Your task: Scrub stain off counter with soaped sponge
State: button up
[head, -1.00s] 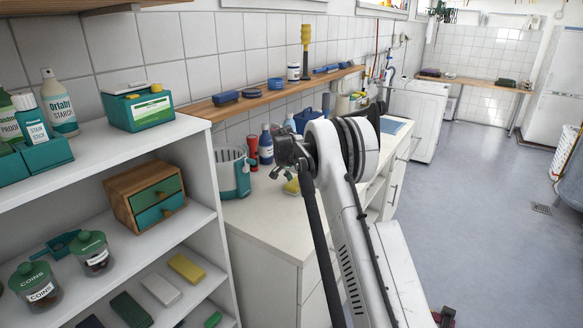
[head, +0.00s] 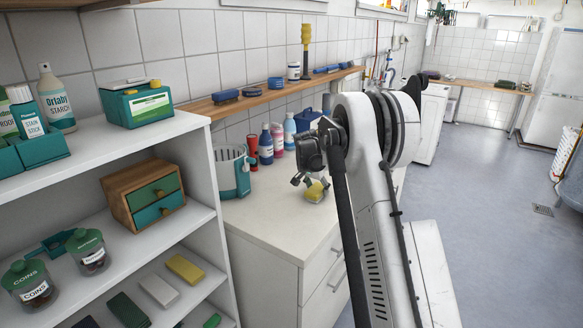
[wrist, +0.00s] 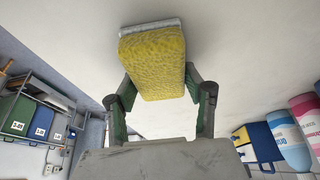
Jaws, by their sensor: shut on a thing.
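My gripper (wrist: 157,95) is shut on a yellow sponge (wrist: 155,60), one finger on each side. A pale layer shows along the sponge's far edge in the wrist view. In the head view, the sponge (head: 316,191) is low over the white counter (head: 262,208), at or very near its surface; I cannot tell whether it touches. The counter also fills much of the wrist view (wrist: 240,45). I see no stain on the visible counter; the part under the sponge and behind my arm is hidden.
A teal-and-grey bucket (head: 232,172), a red cylinder (head: 252,152) and several bottles (head: 277,140) stand along the counter's back. A wooden ledge (head: 225,105) runs above them. Open shelves (head: 160,240) with boxes and jars are at the left. The counter's front left is clear.

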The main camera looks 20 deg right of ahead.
jog(key=shift+s+d, duration=0.45)
jog(key=shift+s, duration=0.3)
jog(key=shift+w+a+r+p, duration=0.1)
jog(key=shift+r+p, duration=1.25)
jog(key=shift+r, duration=2.8)
